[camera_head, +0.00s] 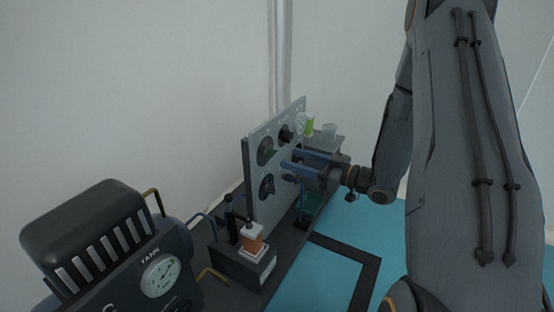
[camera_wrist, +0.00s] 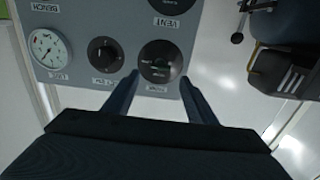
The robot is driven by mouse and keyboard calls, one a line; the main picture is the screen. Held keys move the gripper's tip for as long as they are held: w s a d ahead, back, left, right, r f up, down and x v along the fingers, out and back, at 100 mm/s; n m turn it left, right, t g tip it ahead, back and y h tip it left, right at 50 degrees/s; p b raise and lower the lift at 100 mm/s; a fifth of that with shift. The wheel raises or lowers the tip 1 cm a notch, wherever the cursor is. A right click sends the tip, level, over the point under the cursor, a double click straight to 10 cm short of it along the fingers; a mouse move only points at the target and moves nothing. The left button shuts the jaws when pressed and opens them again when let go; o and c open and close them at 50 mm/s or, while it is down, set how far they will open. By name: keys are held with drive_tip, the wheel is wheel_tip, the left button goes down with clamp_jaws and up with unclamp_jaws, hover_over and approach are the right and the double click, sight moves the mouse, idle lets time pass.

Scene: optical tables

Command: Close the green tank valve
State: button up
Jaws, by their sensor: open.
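The green tank valve is a round dark knob with a green mark on the grey panel. It shows in the wrist view (camera_wrist: 161,62) and in the head view (camera_head: 267,150). Its label is too blurred to read surely. My gripper (camera_head: 292,163) is open and empty, with its two blue fingers pointing at the panel. In the wrist view my gripper (camera_wrist: 160,80) has one finger on each side of the green-marked knob's lower edge. The fingertips seem short of the knob; I cannot tell whether they touch.
A VENT knob (camera_wrist: 176,6), another black knob (camera_wrist: 104,54) and a gauge (camera_wrist: 48,48) share the panel. The dark tank unit (camera_head: 110,240) and a small box with an orange vial (camera_head: 253,240) stand nearer on the bench. Small cups (camera_head: 328,130) stand beyond the panel.

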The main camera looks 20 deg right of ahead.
sight(275, 153)
drive_tip(key=b+x, duration=0.2)
drive_tip(key=x, duration=0.4)
drive_tip(key=shift+w+a+b, duration=0.25)
drive_tip(key=shift+a+b, duration=0.05)
drive_tip(key=shift+b, duration=0.05)
drive_tip(key=c, duration=1.1)
